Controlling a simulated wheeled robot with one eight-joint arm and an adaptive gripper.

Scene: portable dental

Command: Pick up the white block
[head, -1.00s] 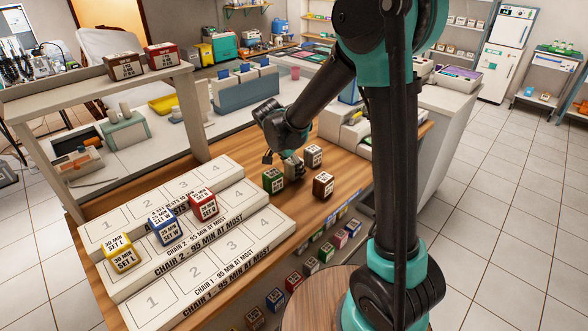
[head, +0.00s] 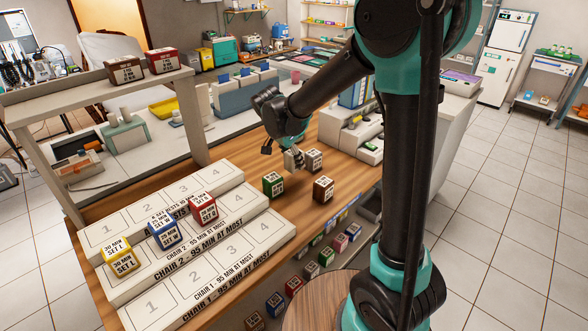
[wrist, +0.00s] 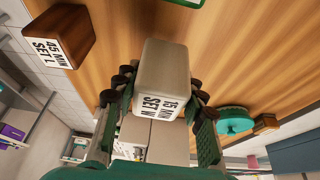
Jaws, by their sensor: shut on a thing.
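The white block (wrist: 163,75), with a printed label on one face, sits between the two fingers of my gripper (wrist: 160,100) in the wrist view. My gripper is shut on it. In the head view my gripper (head: 293,159) is over the wooden counter, behind the green block and just left of a brown block. The held block is small there and partly covered by the fingers, so its gap from the counter is hard to judge.
A green block (head: 273,184), a brown block (head: 323,189) and another brown block (head: 314,160) stand close around my gripper. A stepped white rack (head: 225,222) at left holds yellow (head: 119,253), blue (head: 164,231) and red (head: 203,209) blocks. Bare wood lies right of the rack.

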